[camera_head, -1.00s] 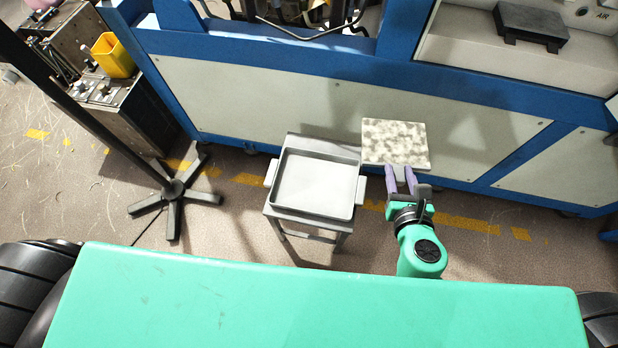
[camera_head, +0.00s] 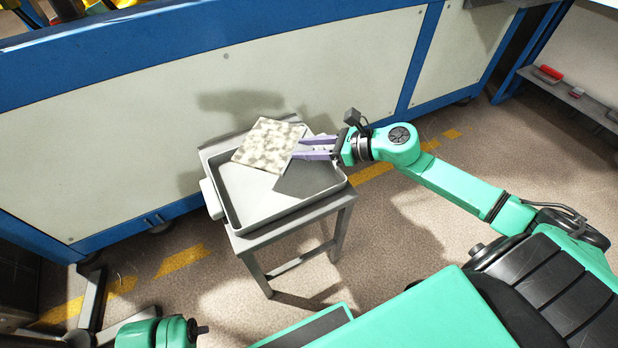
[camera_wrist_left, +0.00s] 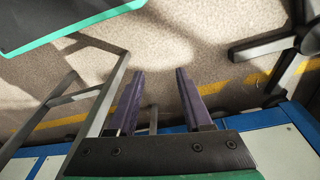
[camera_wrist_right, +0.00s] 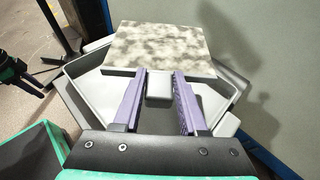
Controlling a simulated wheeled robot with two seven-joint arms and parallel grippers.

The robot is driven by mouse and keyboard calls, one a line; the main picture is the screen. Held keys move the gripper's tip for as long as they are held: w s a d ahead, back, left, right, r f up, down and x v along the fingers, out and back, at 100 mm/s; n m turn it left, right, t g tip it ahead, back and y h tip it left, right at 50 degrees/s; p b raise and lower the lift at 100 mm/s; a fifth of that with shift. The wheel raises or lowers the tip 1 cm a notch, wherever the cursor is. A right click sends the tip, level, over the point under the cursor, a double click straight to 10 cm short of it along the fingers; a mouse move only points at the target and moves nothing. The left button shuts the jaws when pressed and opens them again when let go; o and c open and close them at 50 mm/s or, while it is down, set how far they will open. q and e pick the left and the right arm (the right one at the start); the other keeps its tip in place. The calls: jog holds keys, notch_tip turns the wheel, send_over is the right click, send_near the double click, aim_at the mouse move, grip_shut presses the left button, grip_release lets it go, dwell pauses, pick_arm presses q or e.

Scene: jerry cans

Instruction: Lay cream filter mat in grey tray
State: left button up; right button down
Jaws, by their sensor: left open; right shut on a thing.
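The cream filter mat (camera_head: 268,143), mottled with grey, is flat and stiff. It appears held above the back part of the grey tray (camera_head: 240,195), and a dark shadow falls on the tray floor. My right gripper (camera_head: 298,148) is shut on the mat's right edge. In the right wrist view the mat (camera_wrist_right: 158,45) extends ahead of the fingertips (camera_wrist_right: 160,73), over the tray (camera_wrist_right: 92,88). The tray is empty where its floor shows. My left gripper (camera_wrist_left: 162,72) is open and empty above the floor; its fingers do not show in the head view.
The tray sits on a grey metal stand (camera_head: 343,215). A blue-framed machine with pale panels (camera_head: 120,150) rises close behind it. A shelf with a red item (camera_head: 550,72) is at the far right. Floor with yellow dashes lies around the stand.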

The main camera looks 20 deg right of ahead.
jog(key=shift+d+f+y+b, duration=0.3)
jog(key=shift+f+b, duration=0.05)
jog(key=shift+f, duration=0.45)
jog(key=shift+f+n+g+b, duration=0.3)
jog(key=shift+f+b, duration=0.3)
jog(key=shift+f, duration=0.15)
jog(key=shift+f+b, duration=0.75)
jog(key=shift+f, duration=0.2)
pick_arm(q)
jog(key=w+d+r+t+h+b, duration=0.1)
jog(key=w+d+r+t+h, duration=0.1)
jog(key=d, duration=0.3)
jog(key=shift+w+r+m+t, duration=0.25)
jog(key=shift+w+m+t, duration=0.05)
jog(key=shift+m+t, duration=0.1)
pick_arm(e)
jog(key=shift+f, duration=0.95)
jog(key=shift+c, duration=1.9)
grip_release()
